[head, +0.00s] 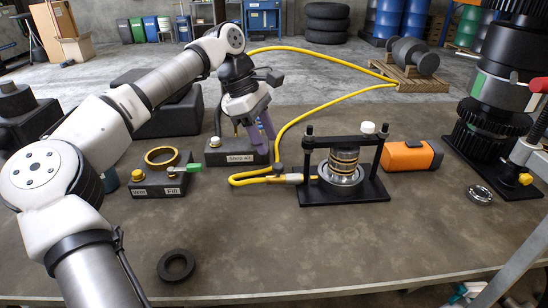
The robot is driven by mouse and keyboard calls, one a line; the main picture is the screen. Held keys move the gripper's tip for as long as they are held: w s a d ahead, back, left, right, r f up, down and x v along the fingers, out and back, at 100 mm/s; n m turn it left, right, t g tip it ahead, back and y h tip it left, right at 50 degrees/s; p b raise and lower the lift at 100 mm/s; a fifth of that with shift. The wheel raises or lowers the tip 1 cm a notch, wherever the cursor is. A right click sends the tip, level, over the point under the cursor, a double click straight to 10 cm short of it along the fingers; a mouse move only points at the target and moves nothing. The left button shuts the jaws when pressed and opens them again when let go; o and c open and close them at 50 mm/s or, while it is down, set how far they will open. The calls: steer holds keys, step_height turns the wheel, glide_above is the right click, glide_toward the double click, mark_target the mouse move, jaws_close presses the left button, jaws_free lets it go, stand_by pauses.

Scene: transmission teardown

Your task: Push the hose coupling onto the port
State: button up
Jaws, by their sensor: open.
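A yellow hose (325,107) runs over the bench and loops left of a black press frame (352,195). Its metal-coloured end, seemingly the hose coupling (293,178), lies low beside the frame's left post; I cannot tell whether it touches. My gripper (262,138) points down, open, over the right part of the block labelled "Shop air" (222,158), with nothing visible between its purple fingers. Another block (150,188), labelled "Vent" and "Fill", carries brass fittings and a green lever (185,168). Which fitting is the port is unclear.
A ring stack (344,160) stands within the press frame. An orange device (411,155) and a tall gear stack (490,125) are to the right. A black ring (176,266) and a bearing (479,195) lie on the bench. The front middle is clear.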

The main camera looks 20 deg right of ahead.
mark_target(278, 165)
steer(key=p+x, duration=0.1)
steer(key=x, duration=0.5)
steer(key=shift+d+f, duration=0.15)
steer(key=shift+f, duration=0.05)
jaws_close()
